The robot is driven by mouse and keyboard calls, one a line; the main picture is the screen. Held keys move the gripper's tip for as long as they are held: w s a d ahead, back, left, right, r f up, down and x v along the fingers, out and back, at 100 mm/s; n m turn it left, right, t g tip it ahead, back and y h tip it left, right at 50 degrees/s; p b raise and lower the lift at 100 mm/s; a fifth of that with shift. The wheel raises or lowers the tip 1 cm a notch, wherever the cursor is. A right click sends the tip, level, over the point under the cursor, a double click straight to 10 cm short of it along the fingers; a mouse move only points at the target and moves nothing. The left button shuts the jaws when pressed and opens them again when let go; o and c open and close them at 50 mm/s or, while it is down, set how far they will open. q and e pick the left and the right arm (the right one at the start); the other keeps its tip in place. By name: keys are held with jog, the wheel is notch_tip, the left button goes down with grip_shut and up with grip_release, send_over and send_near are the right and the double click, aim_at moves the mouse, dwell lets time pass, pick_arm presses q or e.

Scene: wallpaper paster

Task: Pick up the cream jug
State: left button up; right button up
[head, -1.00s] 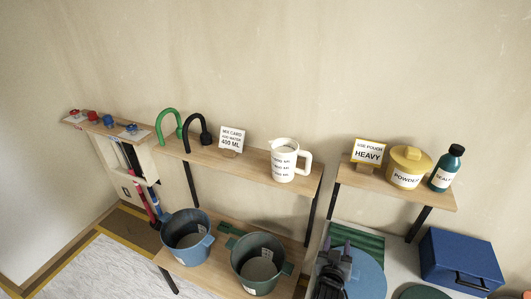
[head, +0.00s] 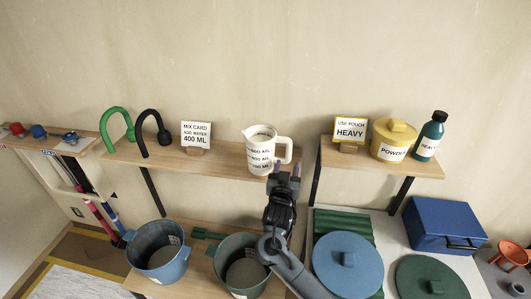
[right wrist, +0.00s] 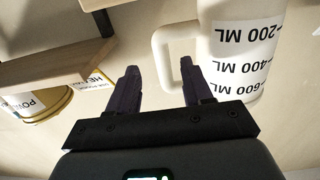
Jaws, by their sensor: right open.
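The cream jug (head: 261,150), with black measuring marks on a white label, stands upright on the middle wooden shelf. Its handle is on its right side. My right gripper (head: 286,168) is open and empty, just in front of the shelf by the handle. In the right wrist view, which is upside down, the jug (right wrist: 238,45) shows at the upper right. The handle lies ahead of the gap between the open fingers of my right gripper (right wrist: 161,76); I cannot tell whether they touch it. My left gripper is not in view.
The mix card (head: 196,134) and black hook (head: 149,132) stand left of the jug. The right shelf holds a heavy card (head: 350,130), yellow powder pot (head: 393,143) and teal bottle (head: 430,136). Blue bucket (head: 157,250) and green bucket (head: 243,265) stand below. The wall is close behind.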

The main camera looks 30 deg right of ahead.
aim_at(288, 156)
jog(key=shift+p+x, duration=0.55)
jog(key=shift+x, duration=2.2)
jog(key=shift+w+d+r, duration=0.1)
jog(key=shift+w+d, duration=0.25)
jog(key=shift+w, duration=0.15)
jog(key=shift+c, duration=0.2)
grip_shut()
jog(key=shift+r, duration=0.15)
